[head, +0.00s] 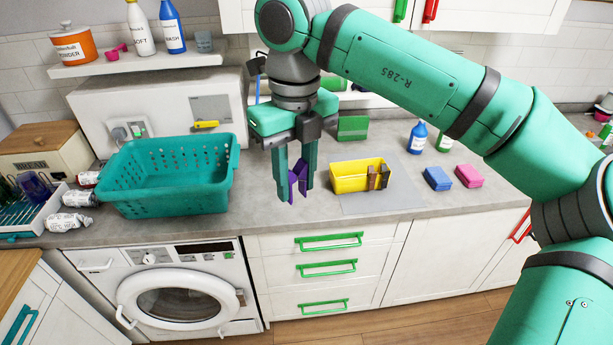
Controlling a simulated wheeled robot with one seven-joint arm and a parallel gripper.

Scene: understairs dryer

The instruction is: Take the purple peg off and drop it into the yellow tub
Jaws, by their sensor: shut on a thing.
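My gripper (296,190) hangs fingers-down over the front of the counter, between the teal basket and the yellow tub. It is shut on the purple peg (298,178), which shows between and below the fingertips, clear of any line or rim. The yellow tub (347,183) sits on a grey mat on the counter, a little right of my gripper. Brownish pegs (377,177) show at the tub's right end. The tub's floor is mostly hidden by its front wall.
A teal laundry basket (168,182) stands left of my gripper. Blue (437,178) and pink (468,176) sponge-like blocks lie right of the tub. Blue (417,138) and green-labelled bottles stand behind them. A shelf (140,63) and wall cupboards hang above. Bare counter lies in front of the tub.

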